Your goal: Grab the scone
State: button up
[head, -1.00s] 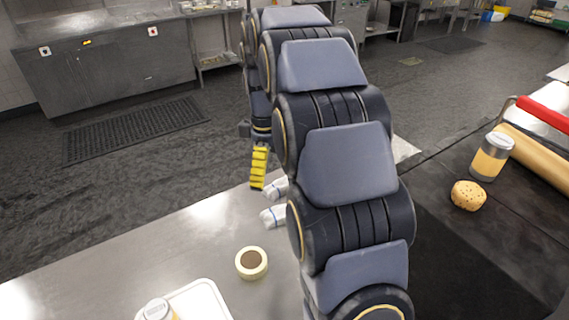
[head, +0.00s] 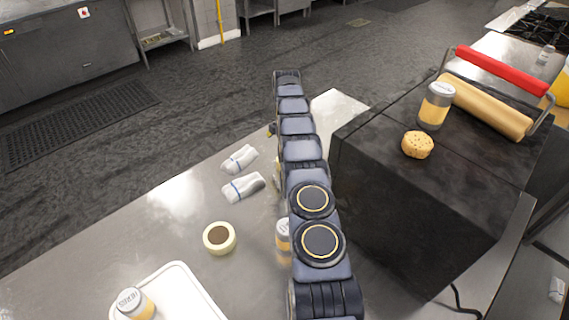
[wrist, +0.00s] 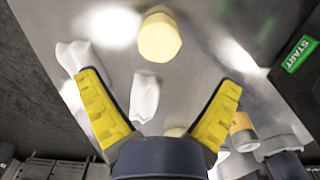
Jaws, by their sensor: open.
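The scone (head: 417,145) is a round, tan, speckled piece on top of the black appliance, right of my arm in the head view. I cannot make it out for certain in the wrist view. My gripper (wrist: 160,82) has yellow-padded fingers spread wide with nothing between them. It faces the steel table, away to the left of the scone. In the head view the far end of my arm mostly hides the gripper.
The steel table (head: 165,215) holds two rolled cloths (head: 240,187), a tape roll (head: 219,238), a white tray (head: 185,285) and jars. A green START label (wrist: 297,54) shows at right.

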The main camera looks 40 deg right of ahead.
jog(key=shift+w+d+f, duration=0.1)
jog(key=shift+f, duration=1.7)
jog(key=shift+d+f, duration=0.1)
jog(key=shift+f, duration=1.7)
jog(key=c, duration=1.2)
